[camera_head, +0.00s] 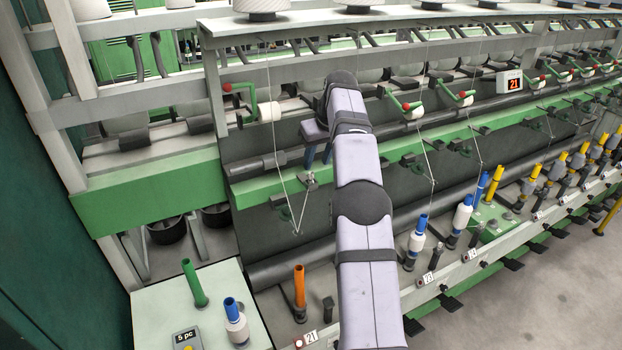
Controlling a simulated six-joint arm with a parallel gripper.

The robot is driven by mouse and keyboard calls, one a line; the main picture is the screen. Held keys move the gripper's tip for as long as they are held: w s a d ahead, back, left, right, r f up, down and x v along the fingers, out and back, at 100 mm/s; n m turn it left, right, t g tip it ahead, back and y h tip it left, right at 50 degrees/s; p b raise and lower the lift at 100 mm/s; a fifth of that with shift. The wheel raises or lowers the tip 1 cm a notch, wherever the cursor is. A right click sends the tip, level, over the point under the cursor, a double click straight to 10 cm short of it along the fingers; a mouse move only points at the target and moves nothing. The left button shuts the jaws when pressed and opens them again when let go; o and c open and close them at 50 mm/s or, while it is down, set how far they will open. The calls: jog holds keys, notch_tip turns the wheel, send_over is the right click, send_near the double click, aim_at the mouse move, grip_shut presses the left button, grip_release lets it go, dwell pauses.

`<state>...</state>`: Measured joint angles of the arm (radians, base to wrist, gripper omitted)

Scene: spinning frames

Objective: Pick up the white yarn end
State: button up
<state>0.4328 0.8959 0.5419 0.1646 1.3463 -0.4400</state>
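A thin white yarn (282,197) hangs at the spindle position left of my arm. It runs down from the upper frame to a low point in front of the dark panel, and a strand slants back up toward a small metal guide (309,179). Its loose end is too fine to tell apart clearly. My gripper (318,164) points down just above and right of this guide. Its two blue fingers are apart, with no yarn visible between them. It appears right of the yarn and above its low point; the depth between them is unclear.
The green rail (250,190) runs behind the gripper. Below are an orange tube (300,287) and a table (160,307) with a green tube (194,283) and a white-wound blue tube (236,325). Wound bobbins (416,242) stand at right. A red-ended green lever (243,95) is upper left.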

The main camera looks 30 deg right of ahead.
aim_at(311, 173)
jog(key=shift+a+p+x, duration=0.15)
jog(key=shift+p+x, duration=0.35)
jog(key=shift+x, duration=0.9)
jog(key=shift+a+p+x, duration=0.15)
jog(key=shift+p+x, duration=0.35)
jog(key=shift+x, duration=0.9)
jog(key=c, duration=0.8)
